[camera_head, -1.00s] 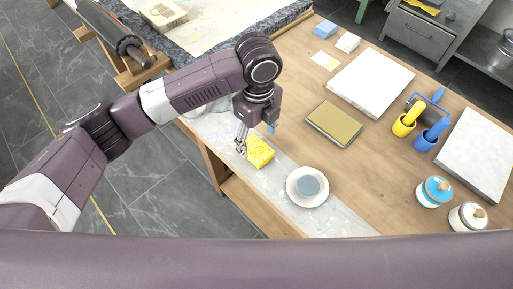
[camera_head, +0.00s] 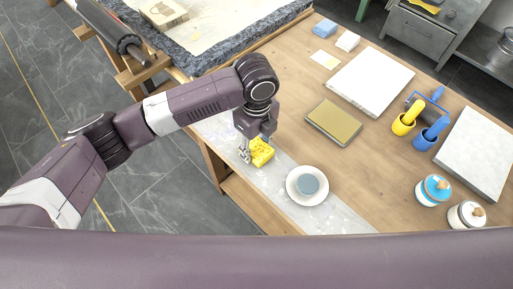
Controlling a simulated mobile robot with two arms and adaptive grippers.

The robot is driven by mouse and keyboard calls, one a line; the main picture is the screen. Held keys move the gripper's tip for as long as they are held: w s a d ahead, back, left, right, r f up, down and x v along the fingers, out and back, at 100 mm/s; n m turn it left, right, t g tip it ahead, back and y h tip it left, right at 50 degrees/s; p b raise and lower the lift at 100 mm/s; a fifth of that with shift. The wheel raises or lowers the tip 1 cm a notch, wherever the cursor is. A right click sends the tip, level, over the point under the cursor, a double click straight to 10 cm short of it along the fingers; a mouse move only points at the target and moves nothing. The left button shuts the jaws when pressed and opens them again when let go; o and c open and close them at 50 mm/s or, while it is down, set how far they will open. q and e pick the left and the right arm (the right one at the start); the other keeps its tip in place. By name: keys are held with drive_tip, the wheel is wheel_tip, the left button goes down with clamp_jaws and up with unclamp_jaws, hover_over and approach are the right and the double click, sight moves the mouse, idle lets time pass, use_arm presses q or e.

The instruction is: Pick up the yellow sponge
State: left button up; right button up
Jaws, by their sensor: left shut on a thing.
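The yellow sponge (camera_head: 263,153) is on the pale stained strip along the near left edge of the wooden table. My left gripper (camera_head: 251,153) comes down over it from above. Its fingers are shut on the sponge, with one finger visible at the sponge's left side and the other partly hidden. Part of the sponge's top is covered by the gripper. I cannot tell whether the sponge is lifted off the surface. My right gripper is not in view.
A white plate (camera_head: 295,194) with a grey-blue round piece stands to the right of the sponge. A tan-topped pad (camera_head: 334,122) lies behind it. Bare wood lies between.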

sight(256, 147)
use_arm(q)
wheel_tip(256, 147, up, 20)
idle(0.6)
